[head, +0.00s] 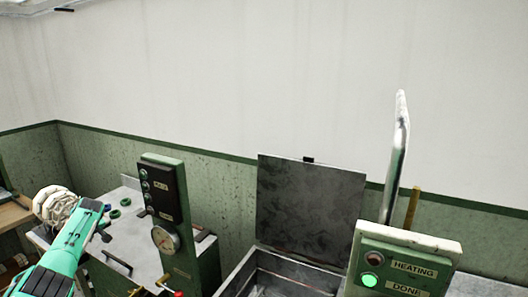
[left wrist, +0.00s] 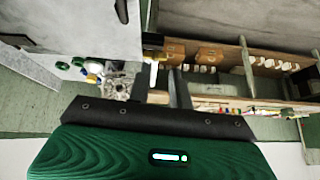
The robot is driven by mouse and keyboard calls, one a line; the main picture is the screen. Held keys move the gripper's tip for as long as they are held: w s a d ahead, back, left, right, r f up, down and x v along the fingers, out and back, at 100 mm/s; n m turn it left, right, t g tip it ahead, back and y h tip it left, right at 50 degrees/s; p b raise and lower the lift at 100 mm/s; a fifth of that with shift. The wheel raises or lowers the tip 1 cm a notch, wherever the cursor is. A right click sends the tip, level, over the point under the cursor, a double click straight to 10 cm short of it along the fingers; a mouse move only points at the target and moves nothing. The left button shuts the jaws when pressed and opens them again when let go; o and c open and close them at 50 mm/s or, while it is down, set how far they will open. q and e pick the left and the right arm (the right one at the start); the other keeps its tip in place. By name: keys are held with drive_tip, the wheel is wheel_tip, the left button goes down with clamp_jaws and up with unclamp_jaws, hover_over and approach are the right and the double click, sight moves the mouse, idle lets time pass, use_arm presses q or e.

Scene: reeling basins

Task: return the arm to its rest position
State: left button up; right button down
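My left arm, teal and black, comes in at the lower left of the head view. Its left gripper shows in the left wrist view (left wrist: 161,84) as two dark fingers standing apart with nothing visible between them. In the head view the fingers are not clear. A round, pale, lumpy thing (head: 54,204) shows just beside the arm's end; I cannot tell whether they touch. My right gripper is not in view in either picture.
A green panel with a gauge (head: 165,238) stands beside a pale worktop (head: 140,235) with small green rings (head: 114,213). A metal basin with a raised lid (head: 309,207) and a lit HEATING/DONE box (head: 403,262) stand right. Wooden shelves (left wrist: 212,55) hold small pale things.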

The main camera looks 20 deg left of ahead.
use_arm(q)
drive_tip(key=s+f+m+t+y, duration=0.1)
drive_tip(key=s+f+m, duration=1)
drive_tip(key=s+f, duration=0.45)
drive_tip(key=s+f+m+t+y, duration=0.1)
drive_tip(key=s+f+m, duration=1.1)
drive_tip(key=s, duration=0.6)
drive_tip(key=s+d+f+n+h, duration=0.15)
drive_tip(key=s+d+f, duration=0.25)
drive_tip(key=d+f, duration=0.85)
drive_tip(key=s+d+f+n+h, duration=0.1)
drive_tip(key=s+d+f+h, duration=0.2)
drive_tip(key=d+f, duration=1)
drive_tip(key=s+d+f+n+g+h, duration=0.1)
drive_tip(key=d+f+h, duration=0.15)
drive_tip(key=d, duration=1.85)
drive_tip(key=s+d+f+h, duration=0.2)
drive_tip(key=d+f, duration=0.2)
drive_tip(key=d, duration=1.7)
wheel_tip(320, 180, down, 6)
drive_tip(key=b, duration=0.6)
drive_tip(key=shift+a, duration=0.1)
